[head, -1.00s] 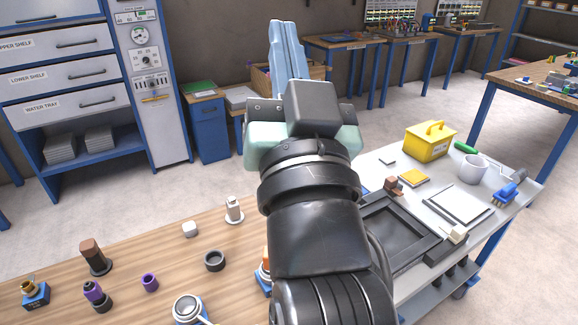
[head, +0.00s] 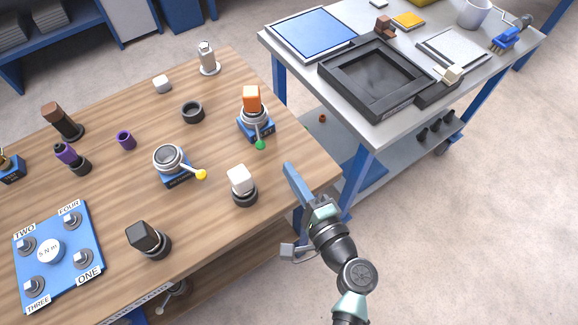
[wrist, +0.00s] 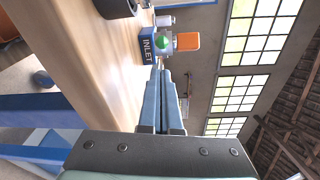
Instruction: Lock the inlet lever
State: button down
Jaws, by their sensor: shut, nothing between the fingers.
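The inlet unit (head: 256,125) is a blue base with a grey ring body and an orange block (head: 251,98) on top. It stands near the right edge of the wooden table. Its lever ends in a green ball (head: 260,145) that points towards the table's front right. The wrist view shows the INLET label (wrist: 147,46), the green ball (wrist: 162,42) and the orange block (wrist: 188,41) beyond my fingertips. My gripper (head: 289,168) has blue fingers, is shut and empty, and is at the table's right edge, apart from the lever. The wrist view shows its fingers (wrist: 161,72) together.
A similar unit with a yellow-ball lever (head: 201,174) stands to the left on the wooden table (head: 215,225). A white-topped black piece (head: 242,187) stands near the front edge. The grey cart (head: 300,62) with a black tray (head: 375,80) is beyond a gap.

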aim_at(259, 137)
jog(key=x, duration=0.8)
